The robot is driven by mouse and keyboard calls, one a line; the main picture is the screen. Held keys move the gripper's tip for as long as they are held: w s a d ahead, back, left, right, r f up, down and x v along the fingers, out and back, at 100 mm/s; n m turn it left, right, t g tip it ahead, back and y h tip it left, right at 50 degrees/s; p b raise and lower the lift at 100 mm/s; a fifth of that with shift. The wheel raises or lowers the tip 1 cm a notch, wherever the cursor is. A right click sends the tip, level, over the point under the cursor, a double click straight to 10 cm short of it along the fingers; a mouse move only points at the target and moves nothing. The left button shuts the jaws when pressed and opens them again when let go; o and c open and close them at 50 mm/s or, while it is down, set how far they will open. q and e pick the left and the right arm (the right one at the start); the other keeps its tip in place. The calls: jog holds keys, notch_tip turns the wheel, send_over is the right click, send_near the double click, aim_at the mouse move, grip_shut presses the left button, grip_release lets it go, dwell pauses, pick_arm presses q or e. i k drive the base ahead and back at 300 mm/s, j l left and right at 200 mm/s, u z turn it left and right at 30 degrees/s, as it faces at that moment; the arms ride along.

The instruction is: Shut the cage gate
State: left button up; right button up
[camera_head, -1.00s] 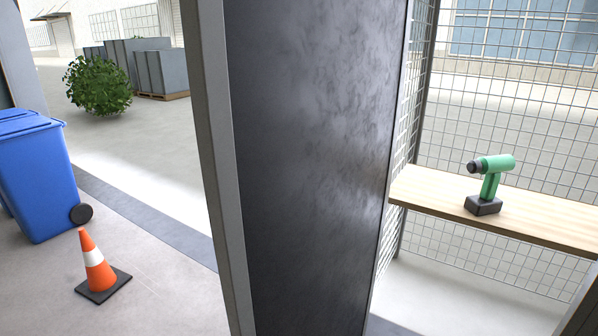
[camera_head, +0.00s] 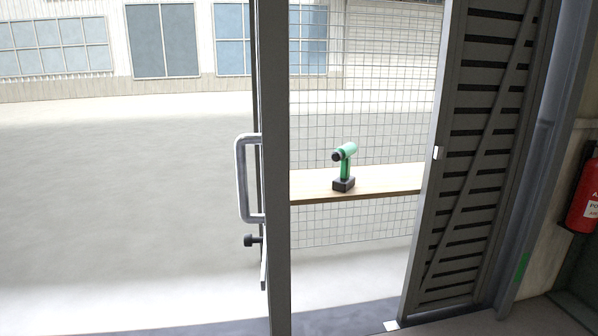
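The cage gate (camera_head: 277,180) stands near the middle of the view as a tall dark grey leaf, seen almost edge-on. A pale metal pull handle (camera_head: 241,180) sticks out from its left side, with a black knob (camera_head: 249,240) below it. To its right is an open gap into the cage, bounded on the far side by a dark slatted panel (camera_head: 478,160) with a small white plate (camera_head: 435,152) on its edge. The gate stands apart from that panel. Neither of my grippers is in view.
Inside the cage, a green drill (camera_head: 346,165) stands on a wooden shelf (camera_head: 390,180) before wire mesh (camera_head: 390,100). A red fire extinguisher (camera_head: 583,195) hangs at the right edge. Pale open ground (camera_head: 120,200) lies at the left.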

aim_at(273, 25)
jog(key=j+z, duration=0.1)
jog(key=j, duration=0.45)
jog(key=i+j+z, duration=0.1)
jog(key=j, duration=0.4)
jog(key=i+j+z, duration=0.35)
jog(key=i+j, duration=0.4)
